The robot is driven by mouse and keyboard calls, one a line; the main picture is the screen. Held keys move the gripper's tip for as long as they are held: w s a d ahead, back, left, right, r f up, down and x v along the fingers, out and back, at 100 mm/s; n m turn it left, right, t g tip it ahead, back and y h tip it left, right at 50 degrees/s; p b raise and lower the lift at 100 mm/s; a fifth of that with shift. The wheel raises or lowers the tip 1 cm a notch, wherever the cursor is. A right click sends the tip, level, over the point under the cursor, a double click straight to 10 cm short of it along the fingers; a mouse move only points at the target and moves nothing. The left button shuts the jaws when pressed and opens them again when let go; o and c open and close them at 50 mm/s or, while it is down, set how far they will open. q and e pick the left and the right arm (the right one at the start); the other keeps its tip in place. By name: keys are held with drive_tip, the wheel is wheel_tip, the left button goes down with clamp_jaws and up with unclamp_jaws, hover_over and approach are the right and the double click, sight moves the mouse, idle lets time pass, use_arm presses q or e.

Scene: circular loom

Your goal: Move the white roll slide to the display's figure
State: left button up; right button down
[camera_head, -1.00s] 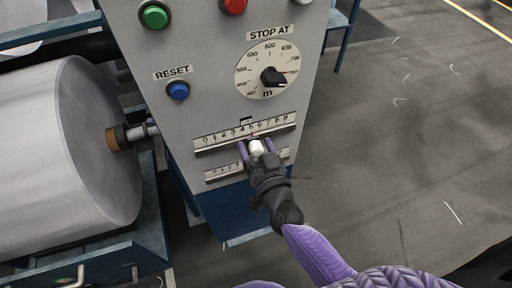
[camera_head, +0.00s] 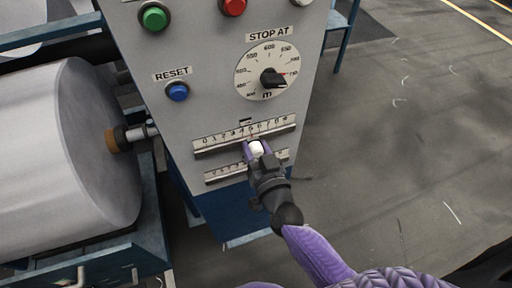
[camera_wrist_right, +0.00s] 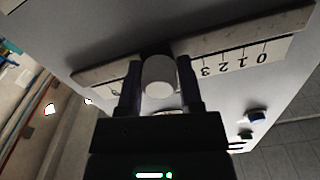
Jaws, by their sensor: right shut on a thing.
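In the right wrist view the white knob (camera_wrist_right: 160,76) sits between the two dark fingers, in front of the scale (camera_wrist_right: 215,60). The digits 0 to 3 show there upside down; the gripper hides others. The display's figure cannot be read in these frames. My left gripper is not in view.
Above the scales are a STOP AT dial (camera_head: 262,70) with a black pointer knob, a blue RESET button (camera_head: 177,91), a green button (camera_head: 155,18) and a red button (camera_head: 233,6). A lower scale (camera_head: 224,173) runs just beneath. A large white roll (camera_head: 60,160) stands left.

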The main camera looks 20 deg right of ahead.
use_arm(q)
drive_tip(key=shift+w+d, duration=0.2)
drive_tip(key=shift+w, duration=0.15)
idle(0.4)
